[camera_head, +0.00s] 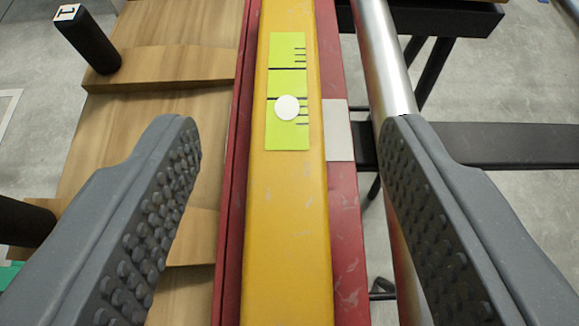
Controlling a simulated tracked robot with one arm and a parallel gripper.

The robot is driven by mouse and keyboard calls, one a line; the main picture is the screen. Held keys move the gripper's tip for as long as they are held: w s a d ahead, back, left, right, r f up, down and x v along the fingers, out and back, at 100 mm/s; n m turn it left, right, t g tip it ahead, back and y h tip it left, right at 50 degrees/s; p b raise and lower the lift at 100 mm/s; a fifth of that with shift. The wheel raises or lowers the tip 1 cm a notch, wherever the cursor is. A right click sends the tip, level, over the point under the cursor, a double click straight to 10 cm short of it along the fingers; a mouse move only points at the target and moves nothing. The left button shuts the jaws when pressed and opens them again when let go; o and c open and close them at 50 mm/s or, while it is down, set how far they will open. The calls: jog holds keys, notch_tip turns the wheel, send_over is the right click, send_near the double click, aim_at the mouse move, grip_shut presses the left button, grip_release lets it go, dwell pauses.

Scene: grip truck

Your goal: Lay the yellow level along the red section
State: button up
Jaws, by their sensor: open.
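The yellow level (287,225) is a long bar running up the middle of the view. It bears a lime-green vial window with black lines and a white round bubble (287,107). It lies lengthwise along the red section (346,235), whose red edges show on both sides of it. My gripper (297,150) is open, with one grey studded finger to the left of the level and one to the right. Neither finger touches the level. The near end of the level is cut off by the picture's bottom edge.
A wooden board (160,80) with black posts (87,38) stands to the left. A silver pipe (383,55) runs close beside the red section on the right, partly behind my right finger. Dark metal frame bars (470,145) lie further right over a grey floor.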

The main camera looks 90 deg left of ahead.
jog(key=p+v, duration=0.1)
jog(key=v, duration=0.8)
jog(key=shift+d, duration=0.2)
